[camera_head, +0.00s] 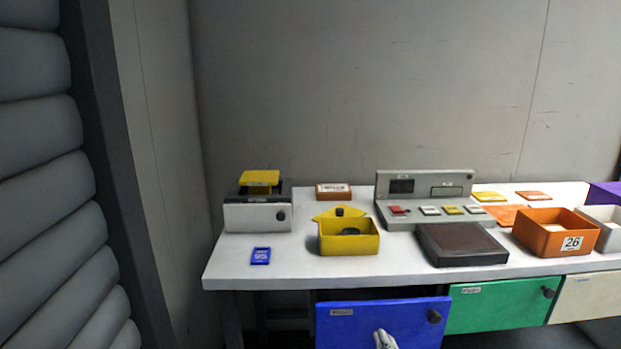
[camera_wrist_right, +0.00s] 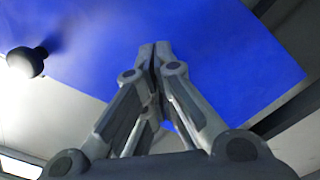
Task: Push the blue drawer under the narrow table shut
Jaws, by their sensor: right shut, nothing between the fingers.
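The blue drawer (camera_head: 365,318) is under the front edge of the narrow white table (camera_head: 330,277). Its front shows a dark round knob (camera_head: 434,316) and a small label. It looks larger and lower than the green drawer front beside it, so it seems to stand out from the table. My right gripper (camera_head: 381,336) is shut and empty in front of the blue face, left of the knob. In the right wrist view the closed fingertips (camera_wrist_right: 154,45) overlap the blue panel (camera_wrist_right: 215,50), with the knob (camera_wrist_right: 27,62) at the left. I cannot tell whether they touch it. My left gripper is out of view.
A green drawer (camera_head: 495,305) and a cream drawer (camera_head: 590,297) lie to the right. On the tabletop are a yellow bin (camera_head: 348,243), a grey console (camera_head: 425,185), a dark pad (camera_head: 462,243) and an orange bin (camera_head: 540,238). A grey padded wall (camera_head: 40,180) stands at the left.

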